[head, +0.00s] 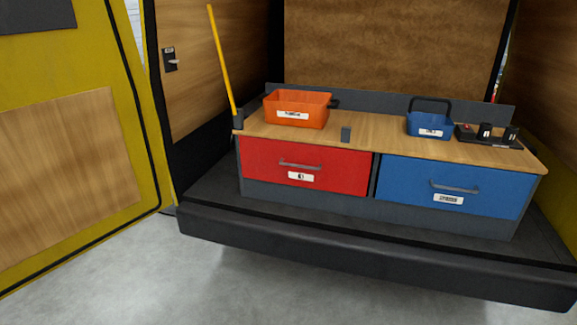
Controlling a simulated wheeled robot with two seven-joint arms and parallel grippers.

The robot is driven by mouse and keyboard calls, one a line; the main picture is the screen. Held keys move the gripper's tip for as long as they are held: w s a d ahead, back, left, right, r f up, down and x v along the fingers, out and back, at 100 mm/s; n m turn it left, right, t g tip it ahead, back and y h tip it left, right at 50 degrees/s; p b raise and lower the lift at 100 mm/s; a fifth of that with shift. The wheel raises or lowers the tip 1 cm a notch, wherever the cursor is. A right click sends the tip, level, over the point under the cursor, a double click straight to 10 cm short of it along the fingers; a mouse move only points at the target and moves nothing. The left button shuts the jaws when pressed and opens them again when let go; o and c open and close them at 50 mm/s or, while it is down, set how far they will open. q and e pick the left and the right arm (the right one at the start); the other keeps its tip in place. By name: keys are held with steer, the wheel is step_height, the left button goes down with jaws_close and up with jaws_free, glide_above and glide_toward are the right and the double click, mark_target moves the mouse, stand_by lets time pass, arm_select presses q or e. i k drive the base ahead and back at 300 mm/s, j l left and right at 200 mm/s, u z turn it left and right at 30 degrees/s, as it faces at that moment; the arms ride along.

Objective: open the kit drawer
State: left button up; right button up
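A red drawer (272,178) is on the left of a low grey cabinet in the head view. It has a grey bar handle (300,165) and a white label below it. A blue drawer (490,198) is on the right, with its own bar handle (454,187) and white label. Both drawers look shut, their fronts flush with the cabinet. The labels are too small to read, so I cannot tell which is the kit drawer. Neither of my grippers is in view.
A yellow pole (222,62) stands at the left end. A dark ledge (350,249) runs before the drawers; the grey floor is clear.

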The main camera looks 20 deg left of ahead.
mark_target(343, 171)
steer(key=i+u, duration=0.25)
steer(key=i, duration=0.25)
steer(key=i+u, duration=0.3)
steer(key=i, duration=0.2)
